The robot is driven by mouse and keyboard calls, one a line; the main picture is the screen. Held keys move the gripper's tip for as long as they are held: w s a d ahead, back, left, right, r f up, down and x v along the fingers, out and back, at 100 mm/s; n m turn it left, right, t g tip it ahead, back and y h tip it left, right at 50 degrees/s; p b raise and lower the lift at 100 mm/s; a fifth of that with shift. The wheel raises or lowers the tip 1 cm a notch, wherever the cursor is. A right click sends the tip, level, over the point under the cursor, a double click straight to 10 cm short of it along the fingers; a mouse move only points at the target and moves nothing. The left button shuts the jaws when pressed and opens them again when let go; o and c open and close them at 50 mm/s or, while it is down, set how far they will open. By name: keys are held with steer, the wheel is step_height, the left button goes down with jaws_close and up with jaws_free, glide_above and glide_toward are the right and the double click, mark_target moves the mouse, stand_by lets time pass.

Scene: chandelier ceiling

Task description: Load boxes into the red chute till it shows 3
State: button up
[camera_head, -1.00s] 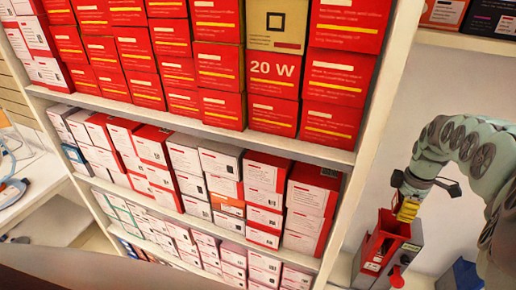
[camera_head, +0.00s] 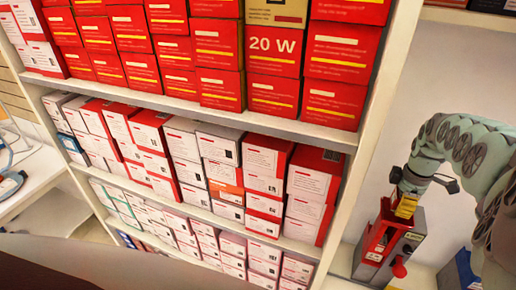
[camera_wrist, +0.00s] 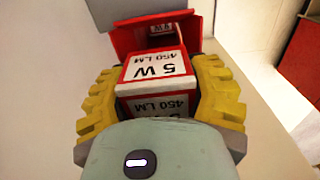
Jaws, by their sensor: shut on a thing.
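The red chute (camera_head: 378,240) stands at the lower right in the head view, on a pale surface, with a grey side and a red knob. My gripper (camera_head: 405,206) is at the top of the chute, fingers pointing down. In the wrist view my gripper (camera_wrist: 158,78) has its yellow fingers on both sides of a white and red box (camera_wrist: 152,68) marked "5 W 450 LM". The box is at the red chute opening (camera_wrist: 125,38). A small "W" label shows inside the opening. The chute's count cannot be read.
A tall white shelf (camera_head: 345,140) fills the left and middle, with rows of red boxes (camera_head: 275,52) and white-red boxes (camera_head: 313,180). Its right post is left of the chute. A dark-blue object (camera_head: 466,268) is beside the chute's lower right.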

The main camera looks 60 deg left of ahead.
steer(key=shift+f+b, duration=1.5)
steer(key=shift+b, duration=0.05)
steer(key=shift+r, duration=0.1)
steer(key=o, duration=1.2)
steer(key=shift+o, duration=0.2)
steer(key=shift+r, duration=0.1)
step_height(320, 180, up, 8)
steer(key=p, duration=0.6)
